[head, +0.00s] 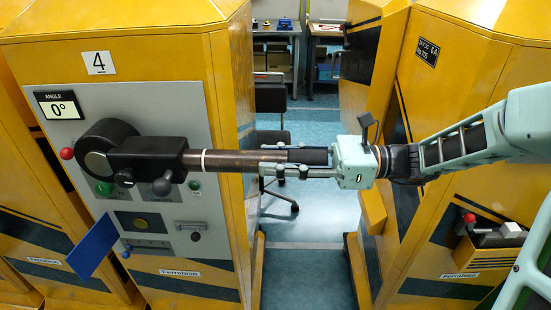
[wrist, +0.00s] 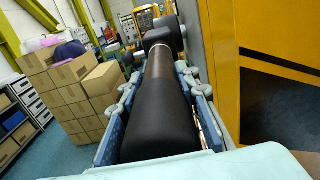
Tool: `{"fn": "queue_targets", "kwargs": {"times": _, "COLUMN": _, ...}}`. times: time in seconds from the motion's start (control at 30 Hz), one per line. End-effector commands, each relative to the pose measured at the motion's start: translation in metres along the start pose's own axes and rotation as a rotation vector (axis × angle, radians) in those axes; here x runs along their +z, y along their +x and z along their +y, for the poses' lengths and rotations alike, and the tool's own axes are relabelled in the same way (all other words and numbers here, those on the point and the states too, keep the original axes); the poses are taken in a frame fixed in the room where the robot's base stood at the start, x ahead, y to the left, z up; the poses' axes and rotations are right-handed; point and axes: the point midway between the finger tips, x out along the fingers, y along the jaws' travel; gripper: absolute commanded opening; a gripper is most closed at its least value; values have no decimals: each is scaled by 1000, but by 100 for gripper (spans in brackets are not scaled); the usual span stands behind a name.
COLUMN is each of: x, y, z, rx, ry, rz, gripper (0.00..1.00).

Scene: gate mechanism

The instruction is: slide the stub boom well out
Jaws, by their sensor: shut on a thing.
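The stub boom is a brown tube (head: 235,160) with a black end grip (head: 312,156). It sticks out level to the right from a black pivot housing (head: 145,158) on the grey panel of yellow cabinet 4. A white ring (head: 204,160) circles the tube close to the housing. My gripper (head: 272,170) is shut on the stub boom, its fingers lying along both sides of the black grip. In the wrist view the grip (wrist: 160,105) lies between the two fingers and runs away to the housing (wrist: 158,37).
An angle display (head: 59,105) reads 0°. The panel bears a red knob (head: 67,153), a grey ball knob (head: 162,187) and a blue plate (head: 92,246). Another yellow cabinet (head: 460,120) stands at the right. Between the cabinets is open floor (head: 308,260) with a chair (head: 271,135) behind.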

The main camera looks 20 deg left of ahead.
Motion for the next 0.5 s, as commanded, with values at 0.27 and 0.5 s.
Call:
{"fn": "queue_targets", "kwargs": {"times": 0.27, "x": 5, "y": -52, "z": -1, "rx": -4, "ry": 2, "rz": 0, "gripper": 0}}
{"fn": "queue_targets", "kwargs": {"times": 0.5, "x": 1, "y": -83, "z": 0, "rx": -2, "ry": 1, "rz": 0, "gripper": 0}}
